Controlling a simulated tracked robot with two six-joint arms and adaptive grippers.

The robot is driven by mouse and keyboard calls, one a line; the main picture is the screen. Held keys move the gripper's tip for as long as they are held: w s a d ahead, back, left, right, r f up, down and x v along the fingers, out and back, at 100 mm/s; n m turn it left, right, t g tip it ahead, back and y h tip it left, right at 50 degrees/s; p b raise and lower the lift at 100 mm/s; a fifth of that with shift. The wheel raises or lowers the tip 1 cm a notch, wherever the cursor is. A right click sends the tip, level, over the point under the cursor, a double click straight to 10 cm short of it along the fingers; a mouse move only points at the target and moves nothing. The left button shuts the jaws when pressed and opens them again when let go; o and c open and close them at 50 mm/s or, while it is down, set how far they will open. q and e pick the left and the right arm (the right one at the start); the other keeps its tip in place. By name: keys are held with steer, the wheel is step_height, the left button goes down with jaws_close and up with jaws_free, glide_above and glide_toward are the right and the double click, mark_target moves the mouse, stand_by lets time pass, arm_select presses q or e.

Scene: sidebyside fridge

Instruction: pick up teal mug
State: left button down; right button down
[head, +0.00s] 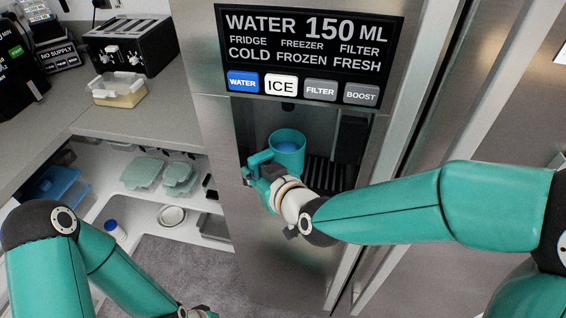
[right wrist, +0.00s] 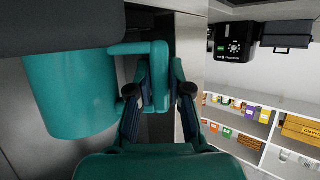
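The teal mug (head: 287,146) is upright in the dispenser recess of the fridge, with blue water visible inside. My right gripper (head: 252,172) is at its handle, on the left side of the mug. In the right wrist view the mug (right wrist: 68,97) is at the left, and its handle (right wrist: 159,82) lies between the two fingers of the right gripper (right wrist: 160,90), which look closed against it. The mug's base is hidden behind my right wrist in the head view.
The dispenser panel (head: 305,50) is above the recess, with a dark drip grille (head: 335,172) inside. A counter at left bears a toaster (head: 130,45) and a food container (head: 118,90). Below are shelves with several lidded containers (head: 142,173). The wrist view also shows stocked shelves (right wrist: 235,115).

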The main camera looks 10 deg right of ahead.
steer(key=shift+r, duration=0.25)
stand_by(0.4)
